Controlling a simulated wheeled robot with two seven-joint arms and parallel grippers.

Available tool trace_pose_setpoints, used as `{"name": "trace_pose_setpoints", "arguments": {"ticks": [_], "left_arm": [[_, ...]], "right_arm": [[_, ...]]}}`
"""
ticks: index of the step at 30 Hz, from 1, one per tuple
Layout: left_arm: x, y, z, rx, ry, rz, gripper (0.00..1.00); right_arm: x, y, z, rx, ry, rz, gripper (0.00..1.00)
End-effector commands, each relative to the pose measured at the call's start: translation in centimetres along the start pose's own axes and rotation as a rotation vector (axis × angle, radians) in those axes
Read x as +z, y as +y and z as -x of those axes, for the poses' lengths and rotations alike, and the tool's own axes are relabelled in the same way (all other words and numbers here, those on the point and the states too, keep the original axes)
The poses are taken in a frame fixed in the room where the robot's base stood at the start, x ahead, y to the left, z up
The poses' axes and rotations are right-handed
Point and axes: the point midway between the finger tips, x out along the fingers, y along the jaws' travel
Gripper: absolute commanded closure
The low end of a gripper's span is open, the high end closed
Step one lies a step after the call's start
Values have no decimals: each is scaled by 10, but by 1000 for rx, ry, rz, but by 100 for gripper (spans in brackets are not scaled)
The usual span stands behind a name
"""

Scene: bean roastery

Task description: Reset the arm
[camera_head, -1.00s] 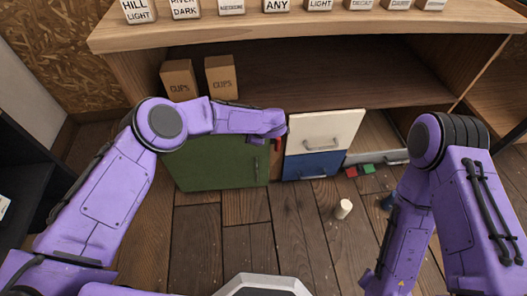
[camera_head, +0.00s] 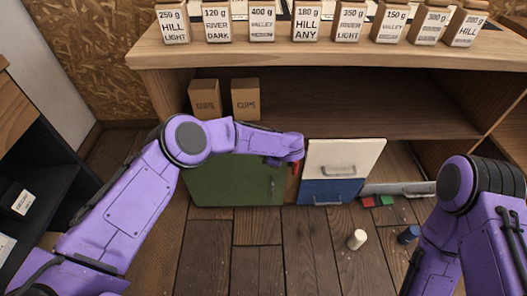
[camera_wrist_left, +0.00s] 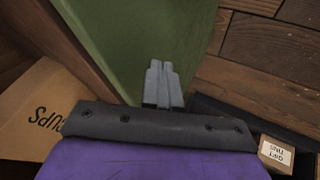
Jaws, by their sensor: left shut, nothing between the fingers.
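My left arm reaches in from the left in the head view, its wrist (camera_head: 283,145) in front of the top edge of a green door (camera_head: 235,185). The left gripper's fingers (camera_wrist_left: 164,84) show in the left wrist view, shut together and empty, with the green panel (camera_wrist_left: 150,35) just beyond them. I cannot tell whether they touch it. In the head view the fingers are mostly hidden by the wrist. My right arm (camera_head: 455,215) hangs at the right, and its gripper is outside the picture.
White (camera_head: 343,155) and blue (camera_head: 330,191) drawer fronts stand right of the green door. Red (camera_head: 368,202) and green (camera_head: 386,200) blocks, a white cylinder (camera_head: 357,239) and a blue one (camera_head: 408,234) lie or stand around the floor. CUPS boxes (camera_head: 205,98) sit under the counter (camera_head: 300,57).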

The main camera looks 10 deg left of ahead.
Motion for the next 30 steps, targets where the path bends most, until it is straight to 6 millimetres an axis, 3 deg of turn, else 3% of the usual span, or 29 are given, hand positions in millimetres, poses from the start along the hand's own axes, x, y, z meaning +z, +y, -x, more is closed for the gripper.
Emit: {"name": "trace_pose_setpoints", "arguments": {"ticks": [1, 6, 10, 15, 26, 29, 30], "left_arm": [[4, -6, 14, -6, -5, -12, 100], [10, -8, 60, -4, -8, -11, 100], [6, -10, 86, -12, -3, -3, 100], [7, -10, 104, -15, -1, -1, 100], [14, -9, 106, 43, -15, 39, 100], [14, -44, 86, 172, -7, -96, 100], [9, -67, 73, 216, -6, -177, 100]], "right_arm": [[-6, 1, 16, 0, 0, 0, 57], [-8, 2, 19, 0, -1, 0, 57], [-9, 2, 22, 0, 0, 0, 57], [-10, 2, 24, 0, 0, 0, 57], [-10, 2, 24, 0, 0, 0, 57], [-10, 2, 24, 0, 0, 0, 57], [-10, 2, 24, 0, 0, 0, 57]]}}
